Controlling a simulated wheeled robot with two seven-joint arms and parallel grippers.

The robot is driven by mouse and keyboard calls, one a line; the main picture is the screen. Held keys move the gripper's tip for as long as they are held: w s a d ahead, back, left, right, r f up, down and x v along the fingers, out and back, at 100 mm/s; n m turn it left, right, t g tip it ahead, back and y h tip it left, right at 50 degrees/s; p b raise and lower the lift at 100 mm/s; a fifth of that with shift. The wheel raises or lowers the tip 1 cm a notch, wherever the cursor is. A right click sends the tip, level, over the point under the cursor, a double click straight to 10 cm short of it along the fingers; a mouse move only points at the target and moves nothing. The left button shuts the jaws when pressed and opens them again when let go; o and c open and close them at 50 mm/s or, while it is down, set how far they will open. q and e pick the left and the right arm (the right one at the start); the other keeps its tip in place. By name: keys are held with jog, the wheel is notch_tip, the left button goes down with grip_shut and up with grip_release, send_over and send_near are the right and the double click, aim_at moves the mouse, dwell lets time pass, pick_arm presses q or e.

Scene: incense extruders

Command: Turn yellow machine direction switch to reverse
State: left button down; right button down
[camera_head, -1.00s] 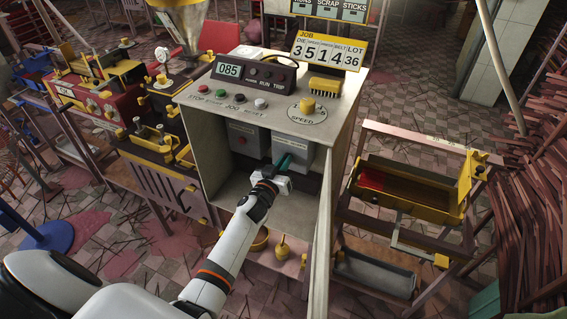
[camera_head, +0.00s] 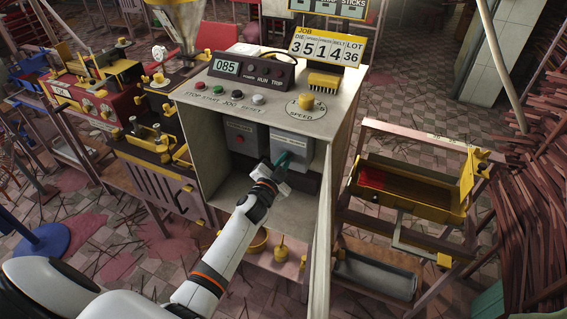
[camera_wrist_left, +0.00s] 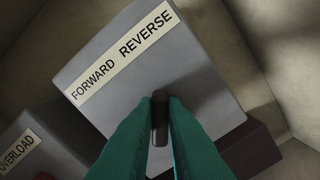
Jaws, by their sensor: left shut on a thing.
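The grey direction switch box (camera_head: 293,146) sits inside the open cabinet under the yellow machine's control panel. In the left wrist view its label (camera_wrist_left: 122,50) reads FORWARD REVERSE and slants up to the right. My left gripper (camera_head: 283,160) reaches into the cabinet at the box front. In the left wrist view its teal fingers (camera_wrist_left: 160,125) are shut on the dark switch lever (camera_wrist_left: 160,103). My right gripper is not in view.
A grey OVERLOAD box (camera_head: 245,139) stands just left of the switch box. The cabinet's side walls (camera_head: 325,215) close in on both sides. The panel above carries push buttons (camera_head: 238,96) and a yellow speed knob (camera_head: 306,102). A yellow tray (camera_head: 410,202) stands to the right.

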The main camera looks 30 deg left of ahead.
pick_arm(q)
jog(key=shift+m, duration=0.6)
jog(key=c, duration=1.5)
grip_release()
jog(key=s, duration=0.8)
jog(key=s+b, duration=0.1)
jog(key=s, duration=0.3)
jog(key=shift+d, duration=0.4)
